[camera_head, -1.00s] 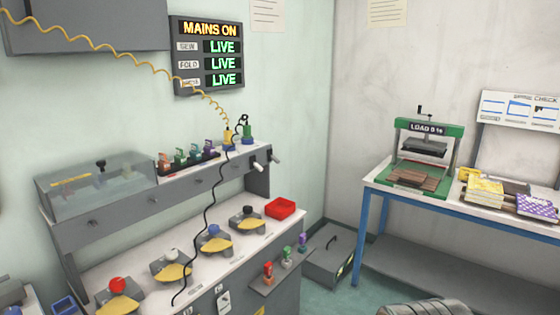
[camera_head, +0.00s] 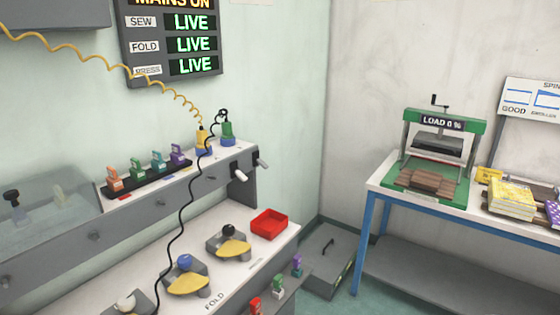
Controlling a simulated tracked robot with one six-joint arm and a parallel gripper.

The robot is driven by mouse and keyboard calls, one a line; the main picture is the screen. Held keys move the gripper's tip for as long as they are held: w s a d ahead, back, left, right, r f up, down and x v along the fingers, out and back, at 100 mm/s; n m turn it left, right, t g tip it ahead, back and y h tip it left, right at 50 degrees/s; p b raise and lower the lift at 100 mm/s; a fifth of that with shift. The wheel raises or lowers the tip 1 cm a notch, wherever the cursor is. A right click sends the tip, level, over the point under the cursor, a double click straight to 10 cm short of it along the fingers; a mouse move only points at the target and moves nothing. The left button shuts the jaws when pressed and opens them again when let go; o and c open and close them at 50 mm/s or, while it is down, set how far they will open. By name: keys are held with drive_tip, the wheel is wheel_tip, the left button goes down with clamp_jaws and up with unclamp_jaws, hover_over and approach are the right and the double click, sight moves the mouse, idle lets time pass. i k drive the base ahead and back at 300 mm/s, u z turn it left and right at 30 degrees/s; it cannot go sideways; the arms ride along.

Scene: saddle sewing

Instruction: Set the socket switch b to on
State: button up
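A yellow plug (camera_head: 203,139) and a green plug (camera_head: 228,131) stand side by side on blue bases at the right end of the bench's upper shelf. A coiled yellow cord runs to the yellow plug, and a black cord loops around the plugs and hangs down over the bench. Below them, on the shelf's end, are a white-tipped lever (camera_head: 239,175) and a second pale lever (camera_head: 262,164). I see no readable letter marking socket switch b, so I cannot tell which part it is or its position. My gripper is not in view.
The sign (camera_head: 172,42) reads MAINS ON, with SEW, FOLD and PRESS LIVE. Coloured tags stand in a black rack (camera_head: 148,187). A red tray (camera_head: 268,223) and several knobbed pedals lie on the lower bench. A green press (camera_head: 436,150) stands on the right table.

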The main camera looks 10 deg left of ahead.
sight(260, 162)
drive_tip(key=u, duration=0.1)
drive_tip(key=i, duration=0.75)
drive_tip(key=u, duration=0.55)
drive_tip(key=i, duration=0.45)
drive_tip(key=u, duration=0.4)
